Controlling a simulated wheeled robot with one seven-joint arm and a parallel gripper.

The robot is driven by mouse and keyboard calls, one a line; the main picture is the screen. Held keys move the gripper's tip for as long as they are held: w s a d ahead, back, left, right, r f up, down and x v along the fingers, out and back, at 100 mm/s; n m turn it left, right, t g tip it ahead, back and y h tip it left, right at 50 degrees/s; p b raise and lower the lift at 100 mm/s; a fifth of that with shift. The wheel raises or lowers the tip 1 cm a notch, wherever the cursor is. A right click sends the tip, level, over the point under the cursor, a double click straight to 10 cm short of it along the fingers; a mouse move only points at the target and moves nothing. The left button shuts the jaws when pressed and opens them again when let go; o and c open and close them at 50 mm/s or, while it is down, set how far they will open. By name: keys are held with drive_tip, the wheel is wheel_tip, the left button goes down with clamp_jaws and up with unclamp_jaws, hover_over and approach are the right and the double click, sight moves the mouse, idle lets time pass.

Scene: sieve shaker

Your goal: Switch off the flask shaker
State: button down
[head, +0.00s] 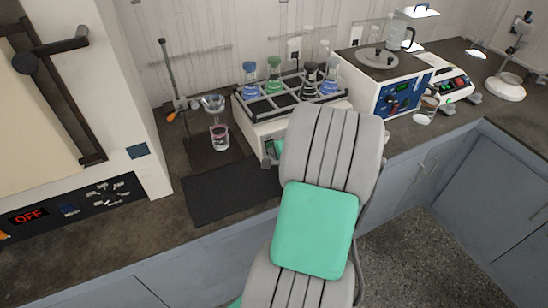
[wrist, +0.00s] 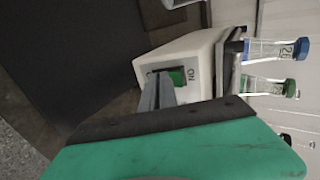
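The flask shaker is a white box with a dark rack on top (head: 262,128), and it holds several flasks with blue, green and dark caps. In the wrist view its white housing (wrist: 205,52) shows a green-lit switch (wrist: 178,77) beside the label "ON", which appears turned on its side. My gripper (wrist: 157,82) has its grey fingers together, with nothing held between them. Its tips are right at the switch and cover part of it; I cannot tell whether they touch. In the head view my arm hides most of the shaker's front and my gripper.
A dark mat (head: 228,192) lies on the counter in front. A stand with a funnel (head: 213,102) and a beaker (head: 219,136) is left of the shaker. A cabinet with an "OFF" display (head: 29,216) is far left.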

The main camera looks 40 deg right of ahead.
drive_tip(key=shift+w+d+r+p, duration=0.1)
drive_tip(key=shift+w+r+p, duration=0.1)
drive_tip(key=shift+r+p, duration=0.25)
drive_tip(key=shift+w+d+r+p, duration=0.1)
drive_tip(key=shift+w+r+p, duration=0.05)
drive_tip(key=shift+r+p, duration=0.2)
drive_tip(key=shift+r, duration=0.2)
drive_tip(key=p+v, duration=0.2)
drive_tip(key=v, duration=1.1)
drive_tip(key=shift+a+r, duration=0.2)
drive_tip(key=shift+r, duration=0.35)
